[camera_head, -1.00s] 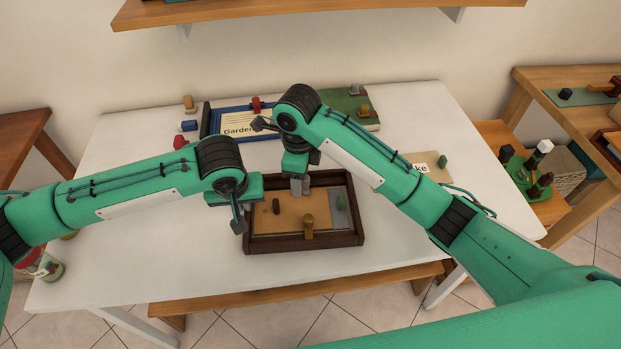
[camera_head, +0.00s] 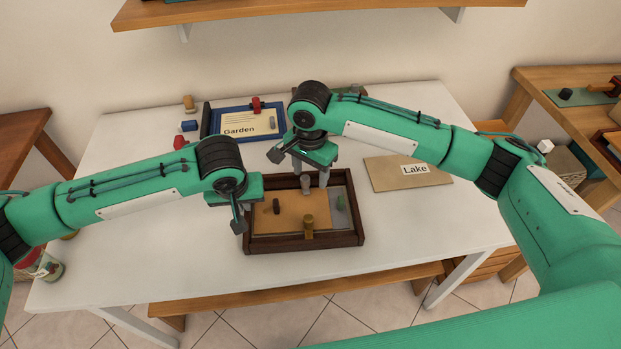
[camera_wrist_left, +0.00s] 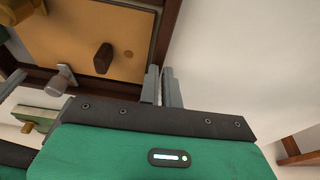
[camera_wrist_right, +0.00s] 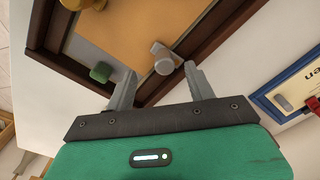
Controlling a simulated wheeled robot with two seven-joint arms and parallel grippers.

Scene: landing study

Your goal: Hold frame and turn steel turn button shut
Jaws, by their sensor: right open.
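The dark wooden frame (camera_head: 354,238) lies on the white table with a tan backing (camera_head: 290,222) inside. The steel turn button (camera_head: 306,185) is at its back side, and it also shows in the right wrist view (camera_wrist_right: 163,60). My right gripper (camera_wrist_right: 160,82) is open above the back of the frame, its fingers apart on either side of the steel button, not visibly closed on it. My left gripper (camera_wrist_left: 161,72) has its fingers close together at the frame's left wall, which runs between them.
Behind the frame lies a blue-edged "Garden" frame (camera_head: 240,120) with a red button. A tan "Lake" panel (camera_head: 405,173) lies to the right. A jar (camera_head: 45,265) stands at the table's left edge. The table's right front is clear.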

